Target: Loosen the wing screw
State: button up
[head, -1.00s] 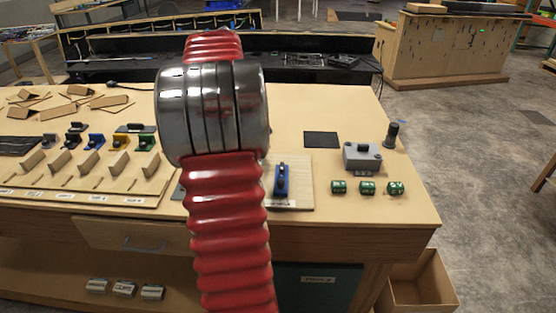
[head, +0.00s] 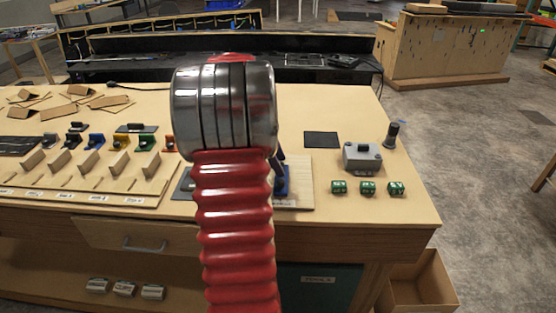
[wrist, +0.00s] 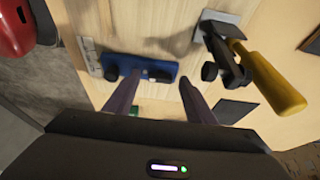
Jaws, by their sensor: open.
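A blue block (wrist: 148,72) with small dark fittings on it sits on a light wooden board in the wrist view. I cannot make out clearly which fitting is the wing screw. In the head view the blue block (head: 281,182) shows at the right edge of my red arm, partly hidden. My gripper (wrist: 160,82) is open, its two dark fingers reaching toward the blue block with nothing between them. I cannot tell whether they touch it.
A black clamp with a yellow handle (wrist: 268,80) stands close to the right finger in the wrist view. A grey box (head: 362,157) and green cubes (head: 367,188) lie to the right on the table. Colored clips and wooden blocks fill the left.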

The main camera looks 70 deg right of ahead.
jog(key=shift+c, duration=0.3)
jog(key=c, duration=1)
